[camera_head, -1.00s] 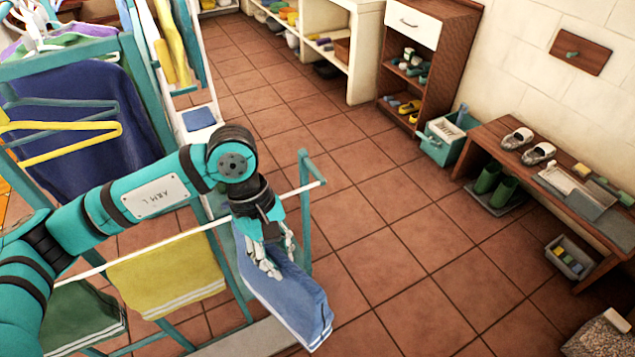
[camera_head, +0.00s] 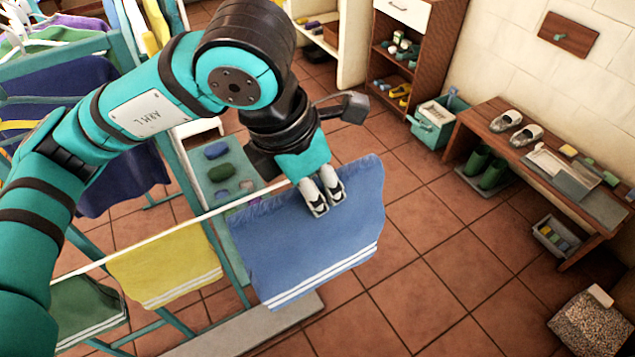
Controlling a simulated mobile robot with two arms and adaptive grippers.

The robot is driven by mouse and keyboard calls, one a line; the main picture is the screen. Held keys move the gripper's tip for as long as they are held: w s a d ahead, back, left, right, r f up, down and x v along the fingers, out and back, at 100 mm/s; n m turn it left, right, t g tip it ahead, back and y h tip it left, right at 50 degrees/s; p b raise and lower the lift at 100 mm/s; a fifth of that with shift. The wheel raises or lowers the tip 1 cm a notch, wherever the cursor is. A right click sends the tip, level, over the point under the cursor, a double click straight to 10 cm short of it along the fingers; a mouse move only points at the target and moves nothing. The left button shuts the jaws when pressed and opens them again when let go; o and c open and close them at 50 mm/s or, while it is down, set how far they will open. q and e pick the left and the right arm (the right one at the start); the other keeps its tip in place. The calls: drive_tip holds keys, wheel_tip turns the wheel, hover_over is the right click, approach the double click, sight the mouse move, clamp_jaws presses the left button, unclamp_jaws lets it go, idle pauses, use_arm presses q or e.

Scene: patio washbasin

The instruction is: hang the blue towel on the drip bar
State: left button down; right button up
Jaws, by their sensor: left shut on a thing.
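The blue towel (camera_head: 315,240) with white stripes near its lower edge is spread out at the right end of the white drip bar (camera_head: 205,217). My left gripper (camera_head: 322,200) is shut on the towel's upper part, with its fingers pointing down. The towel's upper left edge lies along the bar, and its right part sticks out past the rack. My right gripper is out of view.
A yellow towel (camera_head: 165,268) and a green towel (camera_head: 80,315) hang further left on the bar. A wooden bench (camera_head: 480,125) with shoes stands at the right. A teal bin (camera_head: 433,130) stands near it. Tiled floor right of the towel is open.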

use_arm(q)
drive_tip(key=shift+w+a+f+b, duration=0.15)
drive_tip(key=shift+w+a+b, duration=0.2)
drive_tip(key=shift+w+b, duration=0.2)
drive_tip(key=w+a+b, duration=0.3)
drive_tip(key=w+a, duration=0.8)
drive_tip(key=w, duration=0.5)
drive_tip(key=shift+w+a+f, duration=0.15)
drive_tip(key=shift+w+f, duration=0.2)
drive_tip(key=shift+w, duration=0.15)
drive_tip(key=shift+w+a+p, duration=0.25)
drive_tip(key=shift+w+a, duration=0.4)
drive_tip(key=shift+w, duration=0.25)
drive_tip(key=shift+w+a+p, duration=0.2)
drive_tip(key=shift+w+a, duration=0.4)
drive_tip(key=shift+w, duration=0.25)
